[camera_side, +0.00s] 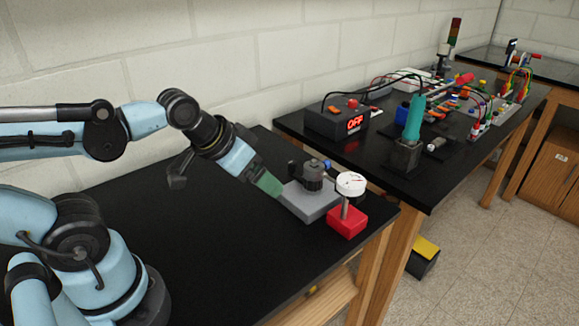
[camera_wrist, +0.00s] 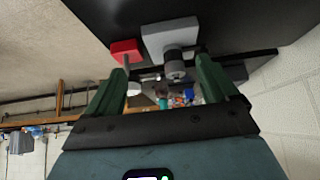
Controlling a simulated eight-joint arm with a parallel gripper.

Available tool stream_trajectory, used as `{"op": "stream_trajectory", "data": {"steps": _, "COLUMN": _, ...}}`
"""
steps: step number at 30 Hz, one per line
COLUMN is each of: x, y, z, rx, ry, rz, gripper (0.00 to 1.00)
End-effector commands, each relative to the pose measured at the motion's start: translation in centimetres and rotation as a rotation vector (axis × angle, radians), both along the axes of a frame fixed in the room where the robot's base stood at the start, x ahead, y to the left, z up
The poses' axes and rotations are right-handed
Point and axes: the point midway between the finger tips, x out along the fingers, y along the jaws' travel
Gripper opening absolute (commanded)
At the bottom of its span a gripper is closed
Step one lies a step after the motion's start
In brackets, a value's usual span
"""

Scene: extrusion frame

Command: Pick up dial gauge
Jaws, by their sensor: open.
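The dial gauge (camera_side: 351,184) has a round white face on a short stem above a red block (camera_side: 347,221), near the right edge of the black table. In the wrist view the red block (camera_wrist: 125,47) is at upper left, with the stem below it and the white face (camera_wrist: 133,88) partly behind the left finger. My gripper (camera_side: 270,186) is left of the grey plate, tilted down toward it, with the gauge beyond. In the wrist view my gripper (camera_wrist: 162,67) is open, green fingers apart, gripping nothing.
A grey plate (camera_side: 303,204) carrying a dark cylindrical part (camera_side: 313,175) stands between my gripper and the gauge. The table (camera_side: 200,230) is clear in front and left. A second bench behind holds a control box (camera_side: 338,117), a green-handled tool (camera_side: 414,120) and wiring.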

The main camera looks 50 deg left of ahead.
Motion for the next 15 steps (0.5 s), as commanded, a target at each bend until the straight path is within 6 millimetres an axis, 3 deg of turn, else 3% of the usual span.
{"op": "stream_trajectory", "data": {"steps": 10, "x": 0.1, "y": -0.1, "z": -0.1, "rx": -0.005, "ry": 0.005, "rz": -0.011, "gripper": 0.9}}
{"op": "stream_trajectory", "data": {"steps": 15, "x": 1.3, "y": -0.9, "z": -1.0, "rx": -0.06, "ry": 0.026, "rz": -0.12, "gripper": 0.9}}
